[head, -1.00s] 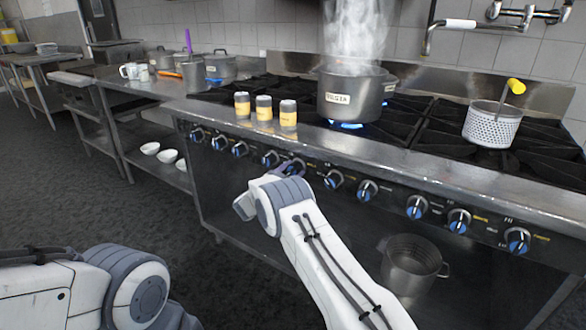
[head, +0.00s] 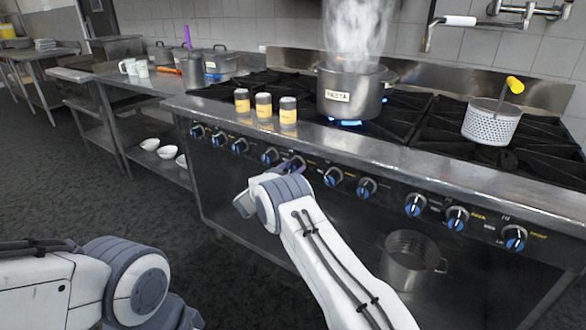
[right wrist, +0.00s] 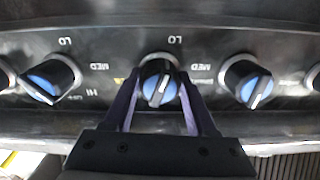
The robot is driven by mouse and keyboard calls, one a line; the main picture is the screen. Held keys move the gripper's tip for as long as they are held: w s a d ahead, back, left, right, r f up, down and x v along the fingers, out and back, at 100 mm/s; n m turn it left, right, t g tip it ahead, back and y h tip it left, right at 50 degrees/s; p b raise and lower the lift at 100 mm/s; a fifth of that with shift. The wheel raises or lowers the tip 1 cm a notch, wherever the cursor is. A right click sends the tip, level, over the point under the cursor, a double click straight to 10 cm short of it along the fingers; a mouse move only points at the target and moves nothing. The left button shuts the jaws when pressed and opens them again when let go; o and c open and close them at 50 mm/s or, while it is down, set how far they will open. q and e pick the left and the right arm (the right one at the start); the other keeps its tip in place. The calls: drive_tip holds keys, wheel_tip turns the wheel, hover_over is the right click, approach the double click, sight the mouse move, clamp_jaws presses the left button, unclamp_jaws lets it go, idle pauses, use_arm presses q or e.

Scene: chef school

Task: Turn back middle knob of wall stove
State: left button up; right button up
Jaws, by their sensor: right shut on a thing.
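The stove's front panel carries a row of black knobs with blue faces. The gripped knob (right wrist: 159,84) shows in the right wrist view, its white pointer line slightly tilted from vertical. My right gripper (right wrist: 159,90) has its two dark purple fingers on either side of this knob, shut on it. In the head view, the right gripper (head: 293,165) reaches the panel below the yellow-banded cans and largely hides the knob. My left arm shows at the lower left of the head view, but its gripper is out of view.
Neighbouring knobs sit close on the left (right wrist: 52,80) and right (right wrist: 247,81) in the right wrist view. A steaming pot (head: 350,96) stands over a lit blue flame. Several yellow-banded cans (head: 264,106) stand near the stove's front edge. A strainer basket (head: 491,125) is at the right.

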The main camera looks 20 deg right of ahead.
drive_tip(key=shift+a, duration=0.25)
drive_tip(key=o, duration=1.4)
drive_tip(key=shift+w, duration=0.1)
drive_tip(key=shift+c, duration=0.2)
drive_tip(key=shift+d, duration=0.1)
drive_tip(key=v, duration=1)
drive_tip(key=shift+s, duration=0.25)
